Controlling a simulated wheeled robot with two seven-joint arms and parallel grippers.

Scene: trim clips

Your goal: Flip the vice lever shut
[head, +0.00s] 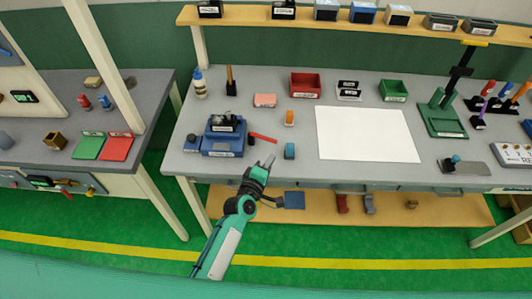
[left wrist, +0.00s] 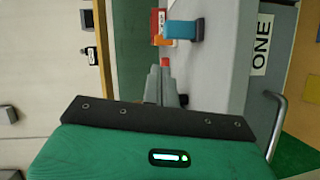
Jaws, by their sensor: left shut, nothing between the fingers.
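The blue vice (head: 222,143) stands near the front left of the grey workbench. Its red lever (head: 263,138) sticks out to the right, slanting slightly down. My left gripper (head: 270,160) is shut and empty, in front of the lever and to the right of the vice, near the bench's front edge. In the left wrist view the shut fingers (left wrist: 161,84) point forward, with a small red tip (left wrist: 165,61) just past them, likely the lever's end. Whether they touch it I cannot tell. The vice body is not visible in that view. My right gripper is not in view.
A small blue block (head: 290,152) stands close to the right of my left gripper; it also shows in the left wrist view (left wrist: 184,30). An orange block (head: 289,118) is behind it. A white sheet (head: 367,135) covers clear bench to the right.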

